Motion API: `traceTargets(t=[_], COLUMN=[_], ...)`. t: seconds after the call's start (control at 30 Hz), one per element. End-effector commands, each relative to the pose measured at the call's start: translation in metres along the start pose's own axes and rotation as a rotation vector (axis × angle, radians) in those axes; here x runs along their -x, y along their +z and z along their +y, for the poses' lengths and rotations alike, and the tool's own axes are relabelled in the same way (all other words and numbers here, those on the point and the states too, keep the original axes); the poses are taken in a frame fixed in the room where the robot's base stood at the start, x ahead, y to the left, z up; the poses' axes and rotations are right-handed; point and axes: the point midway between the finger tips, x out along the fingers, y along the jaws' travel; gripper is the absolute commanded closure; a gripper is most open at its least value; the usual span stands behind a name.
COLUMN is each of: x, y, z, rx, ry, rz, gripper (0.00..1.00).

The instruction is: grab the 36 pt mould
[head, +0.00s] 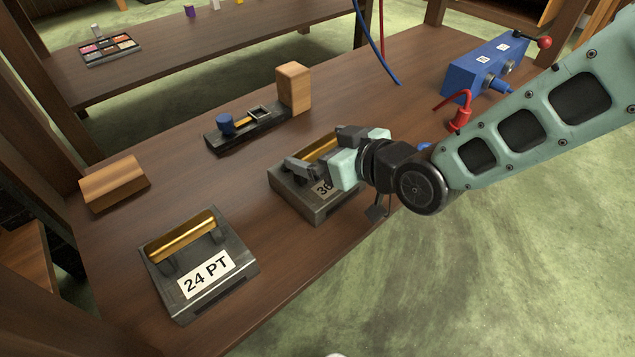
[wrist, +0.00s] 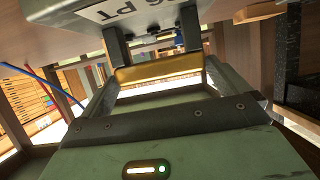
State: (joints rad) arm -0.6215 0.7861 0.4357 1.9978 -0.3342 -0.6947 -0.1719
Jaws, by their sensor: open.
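The 36 pt mould (head: 295,202) is a dark metal block with a brass bar on top, standing on the wooden bench near its front edge. Its white label is partly hidden by my gripper in the head view. My gripper (head: 324,151) is open over the mould's top, with the brass bar between its fingers. In the wrist view the mould (wrist: 75,28) is at the top, its label partly cut off. The brass bar spans between my gripper's spread fingers (wrist: 160,78). I cannot tell whether the fingers touch it.
A similar mould labelled 24 PT (head: 199,262) stands to the left near the front edge. Behind are a wooden block (head: 115,183) and a dark rail (head: 246,132) with a blue knob and upright block. A blue machine (head: 483,68) and red clamp (head: 459,117) are at right.

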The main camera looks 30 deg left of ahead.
Motion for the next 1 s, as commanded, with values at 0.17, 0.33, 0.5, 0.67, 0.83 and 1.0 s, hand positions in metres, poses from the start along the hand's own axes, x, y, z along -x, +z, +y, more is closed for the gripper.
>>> traceTargets(t=[0.17, 0.33, 0.5, 0.67, 0.83, 1.0], x=[-0.001, -0.001, -0.001, -0.001, 0.001, 0.006], y=[-0.001, -0.001, -0.001, -0.005, -0.009, -0.022], z=[0.0, 0.0, 0.0, 0.0, 0.0, 0.0], rx=[0.0, 0.0, 0.0, 0.003, 0.003, 0.003], ry=[0.0, 0.0, 0.0, 0.001, 0.001, 0.001], rz=[0.0, 0.0, 0.0, 0.009, 0.009, 0.01], gripper=[0.0, 0.31, 0.77, 0.77, 0.77, 0.77])
